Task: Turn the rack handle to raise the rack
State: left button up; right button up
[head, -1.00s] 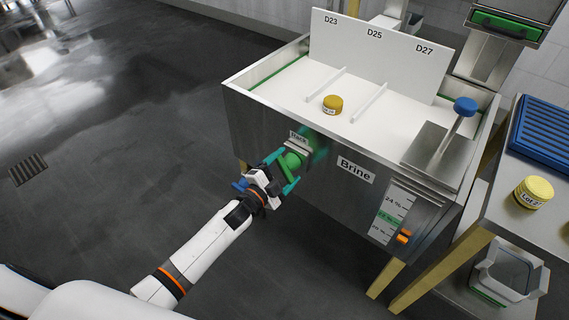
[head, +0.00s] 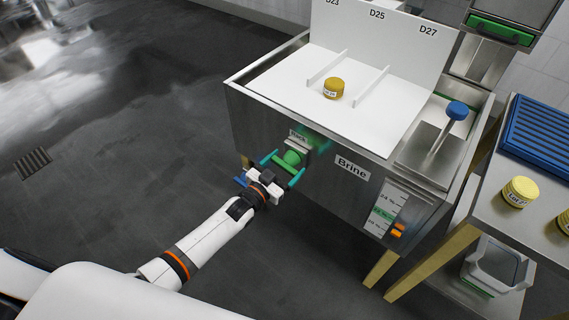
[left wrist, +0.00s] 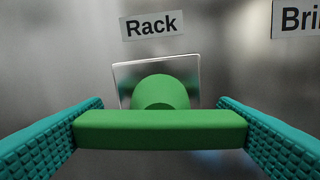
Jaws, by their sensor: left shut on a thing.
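The green rack handle (head: 293,157) sits on the front of the steel brine tank (head: 262,125), below the "Rack" label. In the left wrist view its crossbar (left wrist: 160,130) lies level across the picture, in front of its round hub. My left gripper (head: 283,168) is shut on the crossbar, with a teal finger at each end. The white rack (head: 290,88) stands raised at about the tank's rim, with a back board marked D23, D25 and D27. A yellow cheese (head: 334,88) sits on it in the middle lane. My right gripper is not in view.
A blue-knobbed lever (head: 457,110) stands at the tank's right end, above a percent scale with an orange marker (head: 398,231). The side table at right holds a blue ribbed tray (head: 545,140) and yellow cheeses (head: 520,191).

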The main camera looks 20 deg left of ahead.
pick_arm(q)
jog(key=shift+n, duration=0.8)
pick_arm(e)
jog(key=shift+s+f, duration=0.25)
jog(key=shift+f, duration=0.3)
pick_arm(q)
jog(key=shift+f, duration=0.1)
jog(key=o, duration=0.9)
jog(key=shift+s+a, duration=0.1)
jog(key=shift+s, duration=0.1)
jog(key=p+v, duration=0.2)
jog(key=v, duration=0.9)
jog(key=shift+s, duration=0.3)
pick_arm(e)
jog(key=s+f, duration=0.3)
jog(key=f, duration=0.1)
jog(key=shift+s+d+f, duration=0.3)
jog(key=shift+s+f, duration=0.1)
